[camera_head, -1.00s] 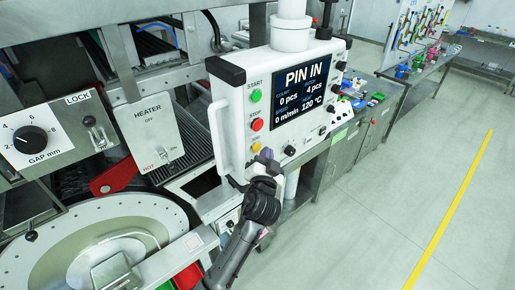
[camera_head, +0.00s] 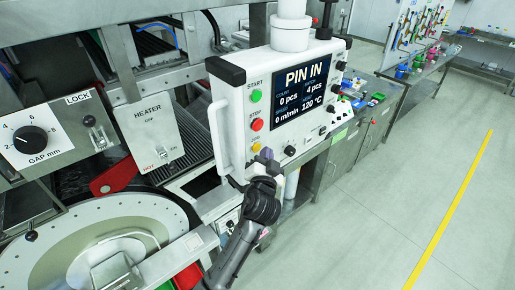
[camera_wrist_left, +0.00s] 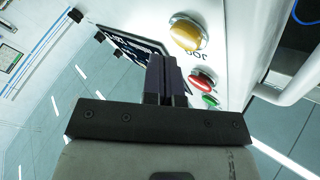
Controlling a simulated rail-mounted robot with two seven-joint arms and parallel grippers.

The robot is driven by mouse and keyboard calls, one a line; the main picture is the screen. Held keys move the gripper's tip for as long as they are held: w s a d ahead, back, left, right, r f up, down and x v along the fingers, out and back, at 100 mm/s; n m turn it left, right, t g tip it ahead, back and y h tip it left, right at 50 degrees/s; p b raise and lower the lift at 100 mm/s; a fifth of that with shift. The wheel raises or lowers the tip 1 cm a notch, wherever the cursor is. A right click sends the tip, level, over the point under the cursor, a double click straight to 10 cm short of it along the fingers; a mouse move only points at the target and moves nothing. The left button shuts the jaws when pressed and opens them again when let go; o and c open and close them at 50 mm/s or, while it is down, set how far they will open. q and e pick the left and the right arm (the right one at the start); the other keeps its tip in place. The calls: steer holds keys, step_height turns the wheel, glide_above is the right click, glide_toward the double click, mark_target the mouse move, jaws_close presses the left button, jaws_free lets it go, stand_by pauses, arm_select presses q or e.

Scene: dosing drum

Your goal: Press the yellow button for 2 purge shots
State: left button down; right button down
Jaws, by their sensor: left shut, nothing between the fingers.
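The yellow button (camera_head: 256,147), labelled JOG, is the lowest of a column on the white control panel (camera_head: 234,120), under the green START button (camera_head: 256,96) and the red STOP button (camera_head: 257,124). My left gripper (camera_head: 266,156) is shut and empty, close to the panel, just below and right of the yellow button. In the left wrist view the yellow button (camera_wrist_left: 187,33) is large, just beyond and right of the dark fingertips (camera_wrist_left: 163,60). The fingers look beside it, and I cannot tell whether they touch the panel. My right gripper is out of view.
The panel's screen (camera_head: 303,86) reads PIN IN, 0 pcs, 4 pcs, 0 m/min and 120 °C. A white handle (camera_head: 218,138) runs down the panel's left side. The heater switch box (camera_head: 150,131) and the round drum (camera_head: 45,245) are further left. The floor at right is clear.

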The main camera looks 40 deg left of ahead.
arm_select(q)
steer(key=shift+a, duration=0.1)
steer(key=shift+a, duration=0.35)
steer(key=shift+a, duration=0.45)
stand_by(0.8)
steer(key=shift+d, duration=0.85)
steer(key=shift+s+d+b, duration=0.15)
steer(key=shift+d+b, duration=0.2)
steer(key=shift+d, duration=0.9)
steer(key=shift+s+d+b, duration=0.1)
steer(key=shift+d+b, duration=0.25)
steer(key=shift+d, duration=0.9)
